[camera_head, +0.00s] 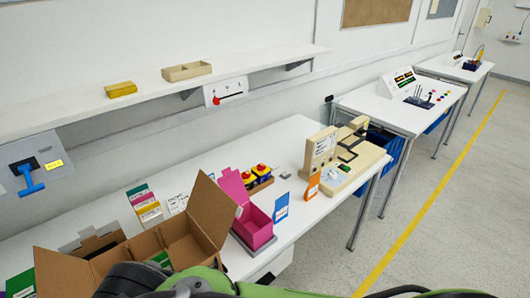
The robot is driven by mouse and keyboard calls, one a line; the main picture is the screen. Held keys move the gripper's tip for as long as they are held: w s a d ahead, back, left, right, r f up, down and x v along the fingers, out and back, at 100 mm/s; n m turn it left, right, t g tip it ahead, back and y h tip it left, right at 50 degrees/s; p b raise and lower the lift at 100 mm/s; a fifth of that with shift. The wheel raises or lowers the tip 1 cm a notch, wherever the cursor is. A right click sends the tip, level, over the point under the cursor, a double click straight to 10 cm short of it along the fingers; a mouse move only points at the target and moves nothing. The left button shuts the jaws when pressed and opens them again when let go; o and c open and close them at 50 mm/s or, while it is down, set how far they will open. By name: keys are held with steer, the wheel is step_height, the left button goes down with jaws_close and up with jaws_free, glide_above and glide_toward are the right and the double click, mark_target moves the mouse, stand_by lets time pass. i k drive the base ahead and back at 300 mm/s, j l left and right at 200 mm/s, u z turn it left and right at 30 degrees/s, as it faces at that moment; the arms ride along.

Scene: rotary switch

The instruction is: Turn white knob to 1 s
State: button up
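I cannot make out a white knob with a "1 s" mark for certain. A beige upright panel (320,151) with small dark markings stands toward the right end of the white table. My gripper is not in view; only dark and green parts, probably of my own arm, show along the bottom edge.
Open cardboard boxes (205,220), a pink box (255,227), a blue card (281,208) and an orange card (312,186) crowd the white table (290,137). A blue-handled switch (29,180) and a shelf (240,61) are on the wall. The floor at right is clear.

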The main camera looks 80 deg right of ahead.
mark_target(332, 174)
steer(key=z, duration=3.45)
